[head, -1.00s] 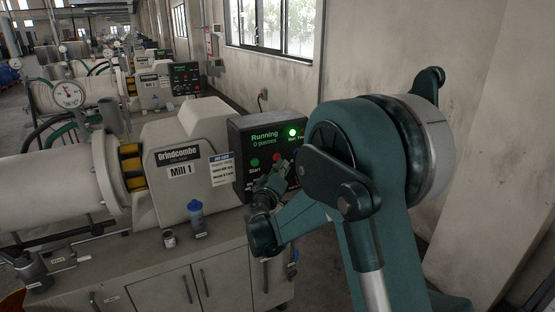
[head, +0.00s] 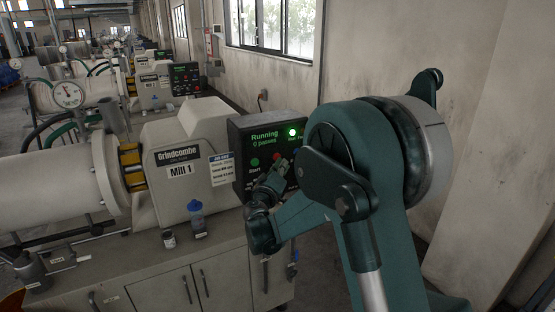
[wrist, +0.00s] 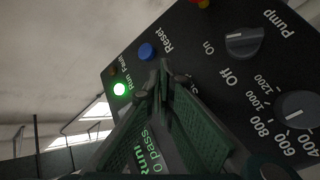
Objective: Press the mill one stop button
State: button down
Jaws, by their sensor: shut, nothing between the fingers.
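The mill one control panel (head: 240,140) is a dark box on the right end of Mill 1 (head: 180,170). Its display reads "Running, 0 passes" and a green run lamp (wrist: 119,89) is lit. A red button (head: 277,156), which appears to be the stop button, shows beside the green start button (head: 255,162). My gripper (head: 280,168) is shut and empty, in front of the panel just below the red button. In the wrist view my fingertips (wrist: 159,82) cover the label starting with "S" and hide the stop button. Whether they touch it, I cannot tell.
A blue reset button (wrist: 146,51), a pump knob (wrist: 243,42) and a numbered dial (wrist: 298,108) sit close around my fingers. A blue-capped bottle (head: 196,218) and a small jar (head: 169,240) stand on the bench. The wall is to the right.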

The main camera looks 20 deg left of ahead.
jog(key=shift+w+a, duration=0.3)
jog(key=shift+w, duration=0.05)
dwell(0.9)
jog(key=shift+s, duration=0.1)
dwell(0.3)
jog(key=shift+s+d+b, duration=0.35)
jog(key=shift+s+d, duration=0.2)
jog(key=shift+d, duration=0.05)
dwell(0.3)
jog(key=shift+s+d+b, duration=0.45)
jog(key=shift+s+d, duration=1.35)
jog(key=shift+d, duration=0.1)
